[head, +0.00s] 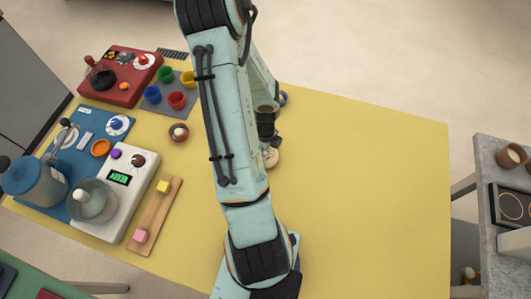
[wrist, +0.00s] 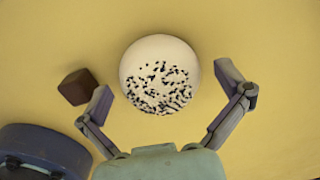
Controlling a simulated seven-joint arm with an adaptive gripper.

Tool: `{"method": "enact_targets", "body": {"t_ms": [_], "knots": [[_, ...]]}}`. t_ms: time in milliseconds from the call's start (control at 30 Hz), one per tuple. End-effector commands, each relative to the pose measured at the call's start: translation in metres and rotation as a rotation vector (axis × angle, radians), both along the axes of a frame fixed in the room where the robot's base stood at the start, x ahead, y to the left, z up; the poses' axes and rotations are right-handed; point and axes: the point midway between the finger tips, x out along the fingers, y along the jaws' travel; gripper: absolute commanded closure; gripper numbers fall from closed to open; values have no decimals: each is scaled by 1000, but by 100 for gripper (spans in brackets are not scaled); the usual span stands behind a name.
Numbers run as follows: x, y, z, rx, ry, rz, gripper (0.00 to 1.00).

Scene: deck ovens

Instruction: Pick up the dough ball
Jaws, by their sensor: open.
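The dough ball (wrist: 160,62), pale cream with black specks on its near side, rests on the yellow table in the wrist view. My gripper (wrist: 164,84) is open, with one finger on each side of the ball. Gaps of yellow table show between the ball and both fingers, so neither appears to touch it. In the head view a small part of the dough ball (head: 270,157) shows beside my arm. My arm hides most of the gripper there.
A dark brown cube (wrist: 76,87) lies just outside the left finger, and a dark blue round object (wrist: 42,150) is at lower left. The yellow table (head: 370,190) is clear on the right.

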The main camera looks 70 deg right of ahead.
Motion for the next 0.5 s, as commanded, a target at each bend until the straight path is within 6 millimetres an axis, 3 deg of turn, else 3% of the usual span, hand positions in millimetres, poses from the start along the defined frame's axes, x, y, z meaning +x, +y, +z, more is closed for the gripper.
{"method": "enact_targets", "body": {"t_ms": [33,200,500], "knots": [[0,0,0,0,0,0,7],[0,0,0,0,0,1,60],[0,0,0,0,1,1,61]]}}
